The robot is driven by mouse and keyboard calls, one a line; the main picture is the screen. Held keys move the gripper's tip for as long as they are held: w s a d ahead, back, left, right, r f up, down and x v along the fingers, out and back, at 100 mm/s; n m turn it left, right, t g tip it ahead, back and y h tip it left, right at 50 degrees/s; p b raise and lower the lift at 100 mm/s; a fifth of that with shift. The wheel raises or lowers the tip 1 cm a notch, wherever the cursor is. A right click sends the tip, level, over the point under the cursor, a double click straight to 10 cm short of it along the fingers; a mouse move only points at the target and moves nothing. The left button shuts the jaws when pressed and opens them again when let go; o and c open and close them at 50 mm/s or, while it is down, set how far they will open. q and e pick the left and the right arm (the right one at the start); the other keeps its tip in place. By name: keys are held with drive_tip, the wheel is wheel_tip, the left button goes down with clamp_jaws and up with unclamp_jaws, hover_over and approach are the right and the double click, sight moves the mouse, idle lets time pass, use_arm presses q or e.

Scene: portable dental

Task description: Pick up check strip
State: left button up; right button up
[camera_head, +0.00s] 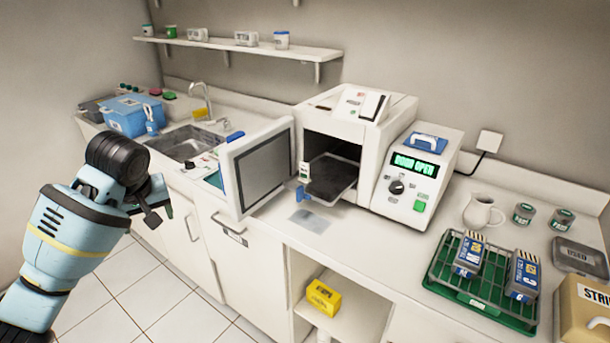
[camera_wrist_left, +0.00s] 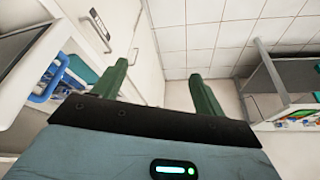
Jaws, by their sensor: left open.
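A small upright white piece with green marks (camera_head: 304,171) stands at the front of the open sterilizer chamber; I cannot tell whether it is the check strip. A tan box (camera_head: 572,308) at the right edge has a cut-off label reading "STRI"; its contents are hidden. My left gripper (camera_head: 158,203) is left of the counter, in front of the cabinet doors, well away from both. In the left wrist view its two green fingers (camera_wrist_left: 160,84) are apart with nothing between them. My right gripper is not in view.
The sterilizer (camera_head: 432,165) shows "DOOR OPEN"; its open door (camera_head: 262,175) juts over the counter's front edge. A green rack (camera_head: 437,279) holds two blue-and-white packs. A white jug (camera_head: 481,212), tins and a yellow box (camera_head: 323,297) on the lower shelf also show. The floor is clear.

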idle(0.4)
